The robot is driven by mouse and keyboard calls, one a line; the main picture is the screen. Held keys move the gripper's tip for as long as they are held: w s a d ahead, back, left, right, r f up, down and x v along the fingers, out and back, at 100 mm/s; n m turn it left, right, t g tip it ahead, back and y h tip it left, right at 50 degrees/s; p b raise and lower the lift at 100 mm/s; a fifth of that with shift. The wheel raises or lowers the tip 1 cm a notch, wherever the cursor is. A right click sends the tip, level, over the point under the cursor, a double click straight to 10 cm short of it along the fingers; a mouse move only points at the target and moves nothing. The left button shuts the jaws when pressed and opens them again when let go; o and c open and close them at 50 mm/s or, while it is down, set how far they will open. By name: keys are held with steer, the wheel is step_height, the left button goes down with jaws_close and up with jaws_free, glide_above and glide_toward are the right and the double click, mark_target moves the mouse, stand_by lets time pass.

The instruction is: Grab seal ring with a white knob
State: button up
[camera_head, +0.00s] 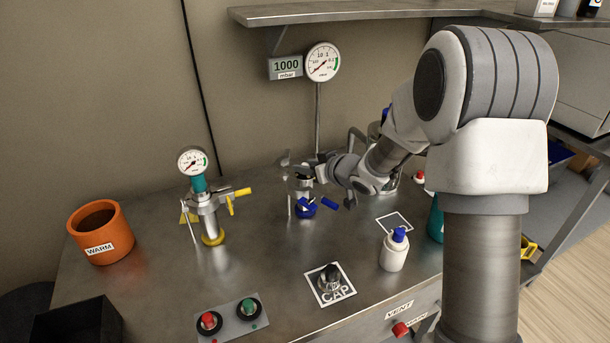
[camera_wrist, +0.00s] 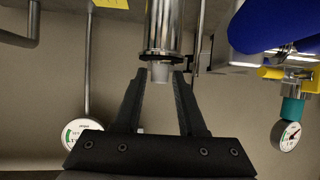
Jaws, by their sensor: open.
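The seal ring (camera_wrist: 158,57) shows in the wrist view as a thin dark ring at the end of a shiny metal cylinder (camera_wrist: 165,25). Its pale knob (camera_wrist: 160,72) sticks out toward my gripper. My gripper (camera_wrist: 159,76) is open, with its two fingertips on either side of the knob and a gap visible at each side. In the head view my gripper (camera_head: 303,166) is at the top of the metal port with blue handles (camera_head: 305,207). The ring and knob cannot be made out there.
A second port with yellow handles (camera_head: 211,215) and a gauge stands to the left. An orange WARM pot (camera_head: 102,232), a button panel (camera_head: 230,320), a CAP mat (camera_head: 318,289) with a dark-knobbed part and a white bottle (camera_head: 394,253) are on the metal bench (camera_head: 270,265).

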steer(key=shift+w+a+f, duration=0.25)
steer(key=shift+w+f, duration=0.05)
steer(key=shift+w, duration=0.2)
jaws_close()
steer(key=shift+r, duration=0.15)
